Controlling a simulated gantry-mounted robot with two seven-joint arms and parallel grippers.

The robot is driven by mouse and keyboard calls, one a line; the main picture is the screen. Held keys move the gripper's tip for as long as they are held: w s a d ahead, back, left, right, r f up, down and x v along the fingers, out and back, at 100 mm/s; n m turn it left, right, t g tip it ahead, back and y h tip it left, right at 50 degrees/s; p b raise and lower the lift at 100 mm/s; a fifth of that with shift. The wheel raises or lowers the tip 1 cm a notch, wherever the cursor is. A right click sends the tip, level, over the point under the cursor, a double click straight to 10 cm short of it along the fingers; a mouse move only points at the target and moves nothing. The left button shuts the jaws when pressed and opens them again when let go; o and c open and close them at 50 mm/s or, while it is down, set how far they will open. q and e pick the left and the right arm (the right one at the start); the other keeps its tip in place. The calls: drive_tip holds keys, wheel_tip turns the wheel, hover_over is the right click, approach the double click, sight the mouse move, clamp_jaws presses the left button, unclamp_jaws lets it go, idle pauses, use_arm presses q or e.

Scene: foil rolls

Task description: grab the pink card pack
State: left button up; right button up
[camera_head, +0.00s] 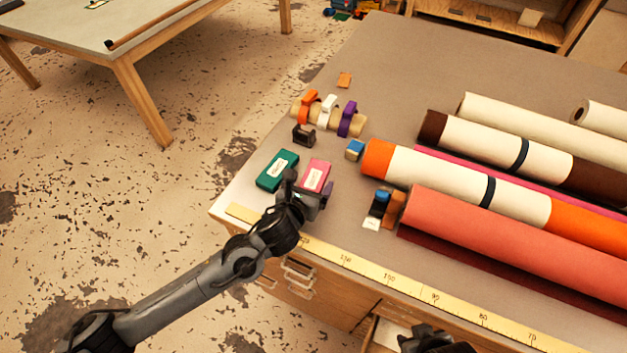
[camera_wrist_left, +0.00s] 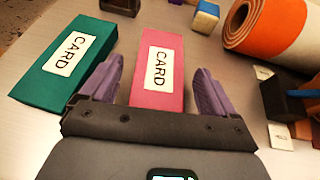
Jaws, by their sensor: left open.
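The pink card pack (camera_head: 316,174) lies flat on the table near its front left corner, with a white label. In the left wrist view the pink card pack (camera_wrist_left: 158,75) reads "CARD" and its near end sits between the purple fingers. My left gripper (camera_head: 312,192) is open; in the left wrist view its fingers (camera_wrist_left: 157,85) stand one on each side of the pack, with a gap visible on the sides. Part of a dark gripper of mine (camera_head: 428,340) shows at the bottom edge of the head view.
A green card pack (camera_head: 277,171) lies just left of the pink one. A black clip-like item (camera_head: 303,135) and a blue-topped block (camera_head: 354,149) lie behind. Fabric rolls (camera_head: 490,235) fill the right side. A yellow ruler (camera_head: 400,284) runs along the front edge.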

use_arm(q)
drive_tip(key=shift+w+d+f, duration=0.15)
drive_tip(key=shift+w+f, duration=0.1)
drive_tip(key=shift+w, duration=0.3)
drive_tip(key=c, duration=1.1)
